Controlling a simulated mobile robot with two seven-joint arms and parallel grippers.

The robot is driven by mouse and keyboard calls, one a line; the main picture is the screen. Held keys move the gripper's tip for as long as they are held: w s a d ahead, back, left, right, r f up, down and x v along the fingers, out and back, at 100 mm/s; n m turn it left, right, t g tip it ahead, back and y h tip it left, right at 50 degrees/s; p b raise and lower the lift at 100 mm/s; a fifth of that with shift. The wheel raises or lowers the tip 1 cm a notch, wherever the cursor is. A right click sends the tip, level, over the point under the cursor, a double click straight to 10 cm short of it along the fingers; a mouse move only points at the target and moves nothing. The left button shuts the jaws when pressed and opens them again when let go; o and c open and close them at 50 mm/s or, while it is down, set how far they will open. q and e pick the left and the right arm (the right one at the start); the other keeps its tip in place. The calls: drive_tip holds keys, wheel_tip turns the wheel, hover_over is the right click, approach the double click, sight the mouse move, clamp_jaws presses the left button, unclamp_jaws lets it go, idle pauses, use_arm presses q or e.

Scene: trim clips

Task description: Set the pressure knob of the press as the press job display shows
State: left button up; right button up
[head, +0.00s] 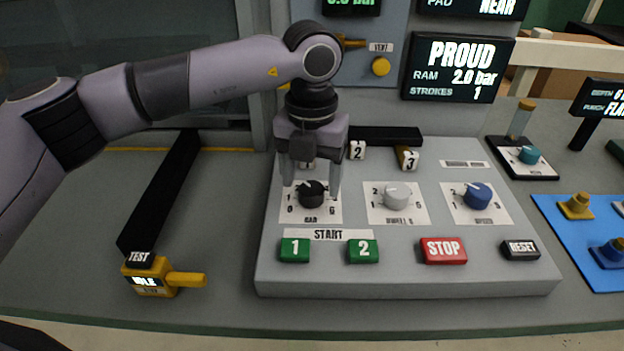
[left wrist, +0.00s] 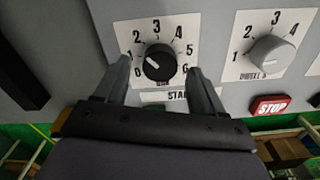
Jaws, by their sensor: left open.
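The black pressure knob (head: 311,194), marked BAR, is at the left of the press panel's knob row. In the left wrist view this knob (left wrist: 158,62) sits on a 0 to 6 scale, its white mark seeming to point near 1. My left gripper (head: 311,190) is open, pointing down, with one finger on each side of the knob; I cannot tell whether they touch it. The press job display (head: 458,68) reads PROUD, RAM 2.0 bar, STROKES 1. My right gripper is not in view.
A white dwell knob (head: 397,197) and a blue knob (head: 478,196) stand to the right. Green START buttons (head: 295,250), a red STOP button (head: 443,251) and a black RESET button (head: 520,250) line the front. A yellow TEST device (head: 150,277) stands left.

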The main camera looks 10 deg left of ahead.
use_arm(q)
drive_tip(key=shift+f, duration=1.1)
drive_tip(key=c, duration=1.1)
drive_tip(key=shift+o, duration=0.2)
